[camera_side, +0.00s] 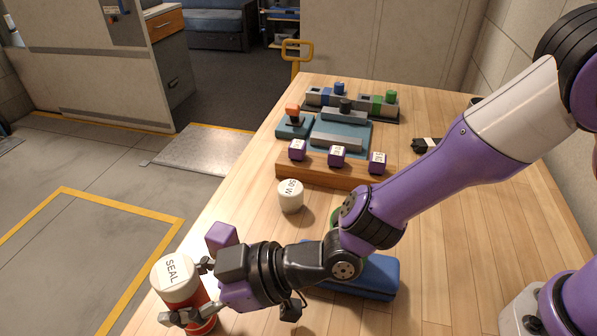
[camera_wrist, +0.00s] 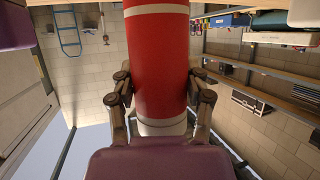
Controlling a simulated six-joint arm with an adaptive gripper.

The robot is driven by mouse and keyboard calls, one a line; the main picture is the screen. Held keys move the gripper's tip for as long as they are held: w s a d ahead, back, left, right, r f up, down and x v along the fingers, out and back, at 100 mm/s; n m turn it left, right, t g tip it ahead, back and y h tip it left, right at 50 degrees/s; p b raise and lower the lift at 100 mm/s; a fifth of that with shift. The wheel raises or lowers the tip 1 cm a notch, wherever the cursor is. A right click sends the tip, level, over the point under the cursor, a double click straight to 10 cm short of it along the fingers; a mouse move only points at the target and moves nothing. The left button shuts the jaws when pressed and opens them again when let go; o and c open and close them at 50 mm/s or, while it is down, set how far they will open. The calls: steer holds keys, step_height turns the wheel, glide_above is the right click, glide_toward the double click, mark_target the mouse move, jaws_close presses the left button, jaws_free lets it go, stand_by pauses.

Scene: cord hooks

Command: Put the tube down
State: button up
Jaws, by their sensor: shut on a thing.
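The tube (camera_side: 171,270) has a red body and a white cap marked SEAL. It is at the lower left of the side view, near the table's left edge, and looks roughly upright with a slight tilt. My gripper (camera_side: 188,292) is shut on it, with one finger on each side of the body. In the wrist view the red tube (camera_wrist: 157,60) fills the upper middle, between the fingers of my gripper (camera_wrist: 161,85). I cannot tell whether the tube's base touches the table.
A white cylinder with lettering (camera_side: 290,196) stands on the wooden table (camera_side: 440,235). Behind it is a wooden block (camera_side: 318,174) with several purple cubes, and blue-grey fixtures (camera_side: 340,134). A blue case (camera_side: 372,275) lies partly behind my arm. Bare table lies to the right.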

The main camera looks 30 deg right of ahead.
steer(key=o, duration=1.4)
steer(key=shift+f, duration=0.1)
steer(key=shift+r, duration=0.2)
steer(key=v, duration=1.2)
steer(key=shift+w+r, duration=0.1)
